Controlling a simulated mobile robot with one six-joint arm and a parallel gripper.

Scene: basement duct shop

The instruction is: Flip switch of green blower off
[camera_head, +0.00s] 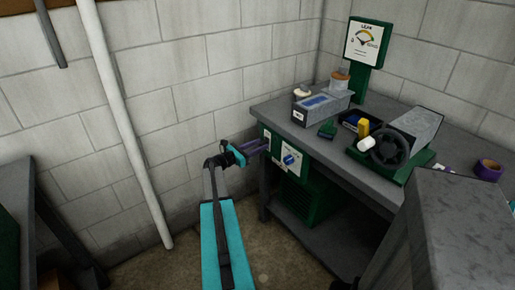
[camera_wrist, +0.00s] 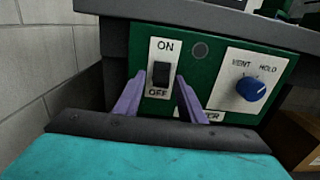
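The green blower's control panel (camera_wrist: 205,75) is on the front of the bench. Its black rocker switch (camera_wrist: 161,74) sits on a white plate marked ON above and OFF below. Which way the rocker is pressed is hard to tell. In the head view the panel (camera_head: 305,166) is at the bench's left end, above a green louvred housing (camera_head: 297,199). My gripper (camera_wrist: 156,88) is open, its two purple fingers on either side of the switch plate's lower part. Contact cannot be told. In the head view my gripper (camera_head: 262,147) reaches the panel from the left.
A blue knob (camera_wrist: 251,88) marked VENT and HOLD is right of the switch. The workbench (camera_head: 267,107) carries a grey box, a yellow item and a machine with a black handwheel (camera_head: 391,147). A white pipe (camera_head: 124,120) runs up the wall at left.

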